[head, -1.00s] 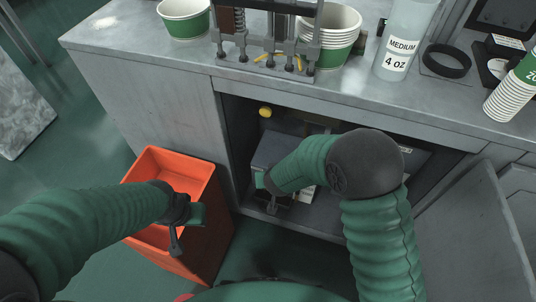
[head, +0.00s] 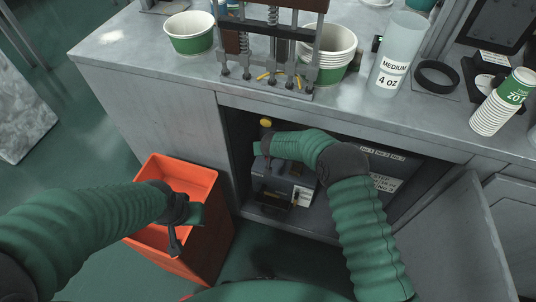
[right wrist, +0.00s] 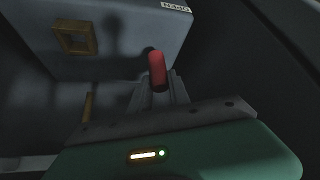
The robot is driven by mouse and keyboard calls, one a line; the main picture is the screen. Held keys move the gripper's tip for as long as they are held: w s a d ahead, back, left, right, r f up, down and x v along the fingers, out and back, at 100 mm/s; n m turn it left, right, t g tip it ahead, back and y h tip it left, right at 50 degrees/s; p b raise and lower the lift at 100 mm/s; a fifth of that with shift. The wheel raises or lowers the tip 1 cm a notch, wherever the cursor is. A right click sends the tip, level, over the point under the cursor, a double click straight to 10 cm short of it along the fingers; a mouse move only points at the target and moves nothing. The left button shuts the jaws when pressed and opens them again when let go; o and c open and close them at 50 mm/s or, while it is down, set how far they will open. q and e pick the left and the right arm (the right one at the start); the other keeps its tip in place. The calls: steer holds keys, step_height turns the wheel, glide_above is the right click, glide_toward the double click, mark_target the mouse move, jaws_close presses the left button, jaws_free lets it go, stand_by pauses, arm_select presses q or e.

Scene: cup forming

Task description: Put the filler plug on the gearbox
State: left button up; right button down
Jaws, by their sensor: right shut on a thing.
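In the right wrist view a red, rounded plug (right wrist: 157,68) stands between the fingertips of my right gripper (right wrist: 160,92), which is shut on it. In the head view my right gripper (head: 268,160) is inside the open cabinet, by the top left of a grey box that looks like the gearbox (head: 296,183); the plug is not discernible there. The right wrist view shows a grey box face (right wrist: 120,35) with a square brass frame and an "OPEN" label beyond the plug. My left gripper (head: 177,238) hangs over the orange bin; its fingers are not clearly separated.
The orange bin (head: 214,215) stands left of the cabinet opening. The cabinet door (head: 465,240) hangs open at the right. A yellow knob (head: 266,122) is inside the cabinet at upper left. Cups and a press frame stand on the counter (head: 150,75) above.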

step_height(320, 180, down, 4)
steer(key=shift+r+b, duration=0.15)
steer(key=shift+b, duration=0.85)
steer(key=shift+r, duration=0.1)
steer(key=c, duration=1.2)
jaws_free()
steer(key=shift+c, duration=0.2)
steer(key=shift+r, duration=0.25)
steer(key=p+v, duration=0.3)
steer(key=v, duration=0.8)
steer(key=shift+s+r+p, duration=0.25)
steer(key=shift+r+p, duration=0.05)
steer(key=shift+p, duration=0.05)
